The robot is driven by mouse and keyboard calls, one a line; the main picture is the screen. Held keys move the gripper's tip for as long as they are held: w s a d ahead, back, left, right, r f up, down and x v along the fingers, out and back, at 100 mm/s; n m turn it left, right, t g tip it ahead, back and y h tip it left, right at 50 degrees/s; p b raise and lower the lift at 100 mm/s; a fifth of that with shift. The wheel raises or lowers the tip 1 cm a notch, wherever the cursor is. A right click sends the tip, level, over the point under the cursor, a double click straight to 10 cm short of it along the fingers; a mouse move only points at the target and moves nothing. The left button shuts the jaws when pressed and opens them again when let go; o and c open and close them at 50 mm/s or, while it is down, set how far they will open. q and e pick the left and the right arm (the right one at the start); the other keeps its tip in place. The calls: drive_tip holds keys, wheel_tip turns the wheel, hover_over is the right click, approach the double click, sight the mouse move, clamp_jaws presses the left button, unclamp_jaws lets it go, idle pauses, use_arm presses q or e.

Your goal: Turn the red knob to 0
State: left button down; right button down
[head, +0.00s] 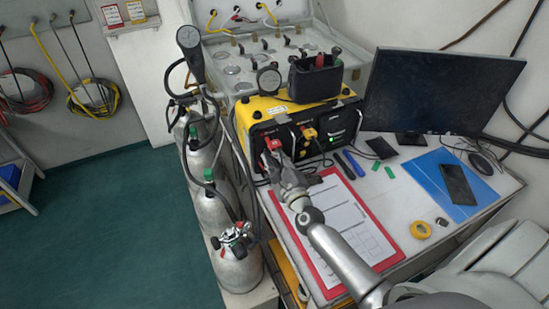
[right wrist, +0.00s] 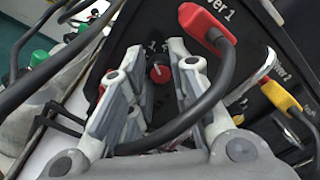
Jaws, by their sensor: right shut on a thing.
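The red knob (right wrist: 160,72) shows in the right wrist view, low on the black front panel, with a pale pointer mark and small white markings above it that I cannot read surely. My right gripper (right wrist: 158,80) has its two fingers on either side of the knob and is shut on it. In the head view my right gripper (head: 274,164) is at the front of the yellow-and-black air panel (head: 290,115) and hides the knob. A red plug (right wrist: 208,24) sits above and right of the knob. My left gripper is not in view.
A black cable (right wrist: 205,108) from the red plug loops across the right gripper. A yellow plug (right wrist: 280,97) is at the right. Gas cylinders (head: 209,210) stand left of the desk. A red clipboard (head: 318,284) lies under my right arm, and a monitor (head: 440,92) stands at right.

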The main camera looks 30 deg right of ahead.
drive_tip(key=n, duration=0.6)
drive_tip(key=shift+f+n, duration=0.1)
drive_tip(key=shift+n, duration=0.3)
idle(0.3)
drive_tip(key=c, duration=1.3)
unclamp_jaws()
drive_tip(key=shift+s, duration=0.15)
drive_tip(key=s, duration=1.1)
drive_tip(key=shift+s+a+f, duration=0.2)
drive_tip(key=shift+s+a, duration=0.15)
drive_tip(key=shift+a, duration=0.05)
